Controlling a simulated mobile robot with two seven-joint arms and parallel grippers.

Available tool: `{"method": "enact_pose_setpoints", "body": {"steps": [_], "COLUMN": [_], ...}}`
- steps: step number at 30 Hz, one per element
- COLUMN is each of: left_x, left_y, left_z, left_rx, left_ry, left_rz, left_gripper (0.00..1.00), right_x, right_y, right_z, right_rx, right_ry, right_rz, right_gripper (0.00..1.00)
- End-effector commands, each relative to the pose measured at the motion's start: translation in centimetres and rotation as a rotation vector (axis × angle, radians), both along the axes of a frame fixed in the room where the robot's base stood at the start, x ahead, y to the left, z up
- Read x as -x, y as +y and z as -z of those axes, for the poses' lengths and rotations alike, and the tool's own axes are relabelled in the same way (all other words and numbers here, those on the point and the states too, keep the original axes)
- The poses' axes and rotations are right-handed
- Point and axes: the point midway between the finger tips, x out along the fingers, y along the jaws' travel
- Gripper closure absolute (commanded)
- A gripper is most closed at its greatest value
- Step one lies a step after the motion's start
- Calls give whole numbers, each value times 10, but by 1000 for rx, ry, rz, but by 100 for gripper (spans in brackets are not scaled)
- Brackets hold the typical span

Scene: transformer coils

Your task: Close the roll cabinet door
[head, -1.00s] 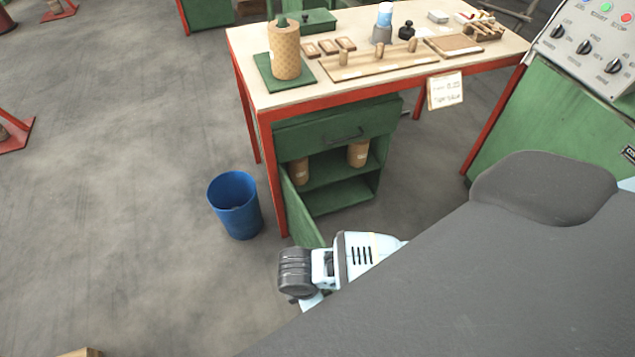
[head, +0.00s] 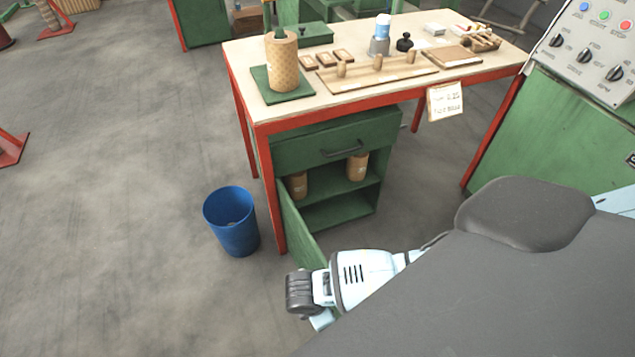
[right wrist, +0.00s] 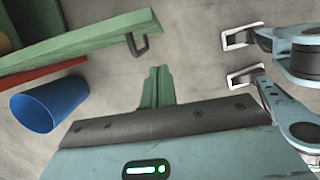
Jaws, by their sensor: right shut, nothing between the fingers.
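The green roll cabinet (head: 345,206) stands under the workbench. Its door (head: 297,224) is swung open on the left side, and my arm covers its lower free end in the head view. In the right wrist view the door (right wrist: 85,45) shows from above, with a dark handle (right wrist: 138,46) near its free end. My right gripper (right wrist: 156,72) is shut and empty, on the door's handle side, with a visible gap to the door in the picture. Its fingers are not visible in the head view.
A blue bin (head: 232,222) stands on the floor left of the door; it also shows in the right wrist view (right wrist: 48,104). The red-framed workbench (head: 290,119) is above the cabinet. Brown rolls (head: 357,167) sit inside. A green control console (head: 555,130) is at the right.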

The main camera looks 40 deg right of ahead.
Motion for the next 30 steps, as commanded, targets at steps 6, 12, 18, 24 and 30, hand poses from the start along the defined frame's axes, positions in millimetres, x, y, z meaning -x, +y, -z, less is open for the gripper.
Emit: {"method": "enact_pose_setpoints", "body": {"steps": [6, 12, 18, 24, 30], "left_x": [-6, -7, -6, -4, -3], "left_y": [1, 1, 1, 1, 1], "left_z": [-2, -4, -3, -2, -4], "left_rx": [-1, -1, -1, -2, -2], "left_ry": [-12, -14, -13, -9, -7], "left_rz": [2, 3, 3, 2, 2], "left_gripper": [0, 0, 0, 0, 0], "right_x": [2, 5, 6, 6, 9], "right_y": [-26, -40, -42, -42, -52], "right_z": [9, 9, 10, 10, 9], "right_rx": [2, 0, -1, -1, 0], "right_ry": [-3, -2, -1, -1, -1], "right_rz": [-1, -1, -1, -1, -15], "right_gripper": [100, 100, 100, 100, 100]}}
